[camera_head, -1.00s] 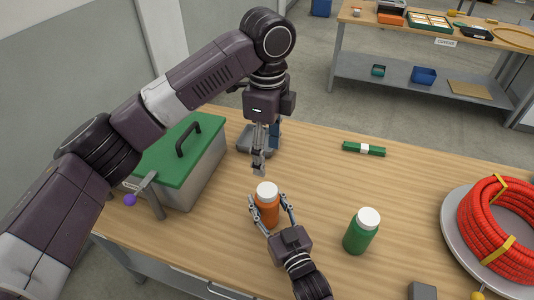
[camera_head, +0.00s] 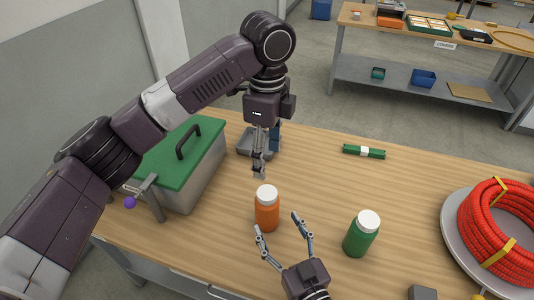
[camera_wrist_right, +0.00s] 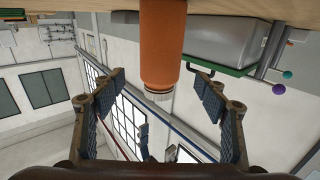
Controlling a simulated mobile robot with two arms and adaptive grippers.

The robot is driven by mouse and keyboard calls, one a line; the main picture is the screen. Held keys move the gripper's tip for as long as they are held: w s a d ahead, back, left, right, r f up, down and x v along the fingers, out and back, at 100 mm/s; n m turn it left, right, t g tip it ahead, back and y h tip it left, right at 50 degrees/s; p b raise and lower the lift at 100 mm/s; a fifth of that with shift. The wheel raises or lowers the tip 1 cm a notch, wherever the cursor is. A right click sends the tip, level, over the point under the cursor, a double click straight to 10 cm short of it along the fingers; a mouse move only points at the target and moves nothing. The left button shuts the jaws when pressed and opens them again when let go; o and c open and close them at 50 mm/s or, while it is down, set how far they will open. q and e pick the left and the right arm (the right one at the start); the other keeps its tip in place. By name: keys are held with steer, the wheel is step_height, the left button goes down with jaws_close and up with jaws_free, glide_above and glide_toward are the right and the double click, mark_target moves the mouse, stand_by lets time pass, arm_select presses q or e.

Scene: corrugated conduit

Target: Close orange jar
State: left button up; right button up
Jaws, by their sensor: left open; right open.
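The orange jar (camera_head: 267,214) stands upright on the wooden table with a white lid (camera_head: 267,193) on top. I cannot tell how tightly the lid sits. My left gripper (camera_head: 259,170) hangs just above and slightly left of the lid, pointing down, apart from it. My right gripper (camera_head: 277,222) is open and empty, in front of the jar on its near side, with its fingers spread toward it. In the right wrist view the orange jar (camera_wrist_right: 162,40) shows beyond and between the open fingers (camera_wrist_right: 163,90), not touched by them.
A green jar with white lid (camera_head: 360,235) stands to the right. A grey box with green lid (camera_head: 185,150) is at left. A red conduit coil (camera_head: 505,230) lies on a round plate at right. A small green item (camera_head: 364,152) lies behind. Table between the jars and that item is clear.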

steer(key=shift+v, duration=1.95)
